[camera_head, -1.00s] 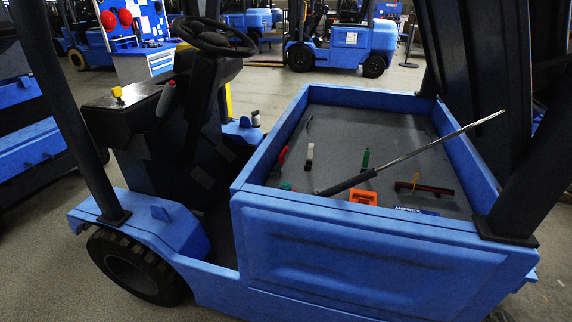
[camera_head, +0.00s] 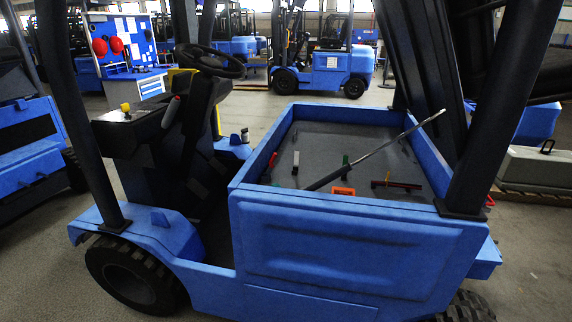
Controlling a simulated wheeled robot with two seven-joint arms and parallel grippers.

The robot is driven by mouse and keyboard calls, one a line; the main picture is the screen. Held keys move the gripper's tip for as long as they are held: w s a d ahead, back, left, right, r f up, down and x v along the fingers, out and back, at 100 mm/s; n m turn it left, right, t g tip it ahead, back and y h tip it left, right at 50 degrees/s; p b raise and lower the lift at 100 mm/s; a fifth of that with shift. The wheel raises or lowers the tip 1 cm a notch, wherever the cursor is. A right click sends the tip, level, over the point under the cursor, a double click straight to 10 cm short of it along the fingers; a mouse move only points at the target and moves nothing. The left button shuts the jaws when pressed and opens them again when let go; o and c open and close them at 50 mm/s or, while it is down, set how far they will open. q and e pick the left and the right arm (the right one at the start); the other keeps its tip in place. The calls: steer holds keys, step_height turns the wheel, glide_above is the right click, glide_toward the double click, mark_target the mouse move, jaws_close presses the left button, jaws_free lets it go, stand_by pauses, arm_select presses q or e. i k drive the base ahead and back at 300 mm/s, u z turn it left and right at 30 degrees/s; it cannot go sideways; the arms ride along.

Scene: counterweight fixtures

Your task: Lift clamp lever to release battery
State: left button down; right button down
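A long lever lies slanted across the open blue bay at the rear of the forklift. It has a thick dark lower part (camera_head: 325,180) and a thin metal rod rising to the upper right past the bay's rim. An orange piece (camera_head: 343,191) sits by its lower end. The bay has a grey inner surface (camera_head: 320,142); I cannot tell whether this is the battery top. Neither of my grippers is in view.
The bay also holds a dark red bar (camera_head: 397,185), a white cylinder (camera_head: 296,160) and a red handle (camera_head: 272,160). Dark posts (camera_head: 490,110) flank the bay. A steering wheel (camera_head: 210,62) stands left. A grey-green case (camera_head: 548,172) sits right; floor is free in front.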

mark_target(273, 158)
steer(key=z, duration=2)
steer(key=i, duration=1.65)
steer(key=u, duration=2.35)
